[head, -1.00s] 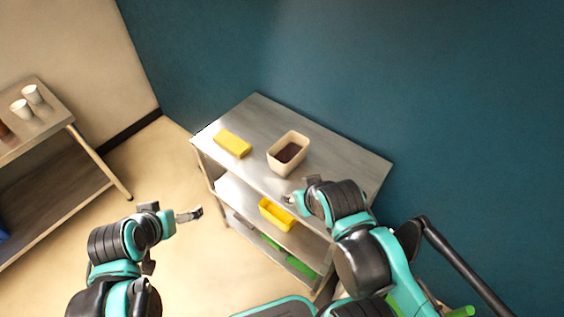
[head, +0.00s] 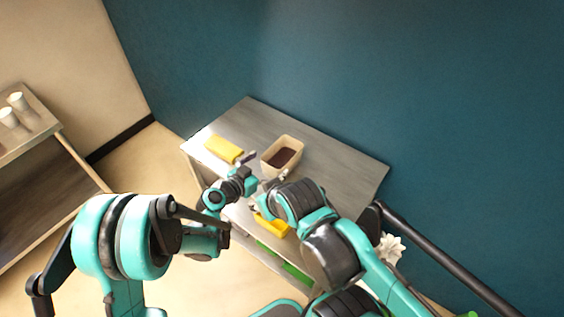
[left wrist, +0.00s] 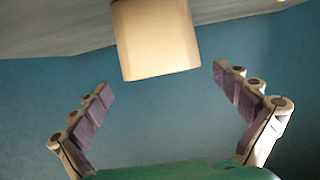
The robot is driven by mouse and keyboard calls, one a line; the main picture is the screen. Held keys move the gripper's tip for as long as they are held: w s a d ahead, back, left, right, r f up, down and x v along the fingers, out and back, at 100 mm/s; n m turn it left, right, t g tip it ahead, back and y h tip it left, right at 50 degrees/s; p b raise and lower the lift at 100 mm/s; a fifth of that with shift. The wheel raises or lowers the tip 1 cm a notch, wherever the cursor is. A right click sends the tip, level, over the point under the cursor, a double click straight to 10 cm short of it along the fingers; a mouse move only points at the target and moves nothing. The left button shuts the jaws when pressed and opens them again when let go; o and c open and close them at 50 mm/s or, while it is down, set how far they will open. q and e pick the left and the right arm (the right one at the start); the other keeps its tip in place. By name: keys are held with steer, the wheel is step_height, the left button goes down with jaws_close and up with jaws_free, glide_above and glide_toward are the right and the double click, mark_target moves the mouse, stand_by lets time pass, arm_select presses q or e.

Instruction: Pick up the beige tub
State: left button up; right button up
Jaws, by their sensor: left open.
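The beige tub (head: 296,145) stands upright on the top shelf of a metal table, with a dark filling inside. In the left wrist view the tub (left wrist: 155,42) appears at the top middle, ahead of my spread fingers. My left gripper (head: 256,169) is open and empty, close to the tub's near left side; its two fingers also show in the left wrist view (left wrist: 163,82). No contact with the tub is visible. My right gripper (head: 279,180) is near the table's front edge, mostly hidden by its own wrist, and its jaws cannot be made out.
A yellow block (head: 223,149) lies left of the tub on the metal table (head: 335,171). A yellow container (head: 271,226) is on a lower shelf, partly hidden by my arms. Another table at the left holds white cups (head: 17,101). A blue wall (head: 400,80) rises behind.

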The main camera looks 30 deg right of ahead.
arm_select(q)
steer(key=b, duration=0.2)
glide_above(282, 166)
step_height(282, 166, down, 2)
steer(key=shift+f, duration=0.1)
steer(key=c, duration=1.8)
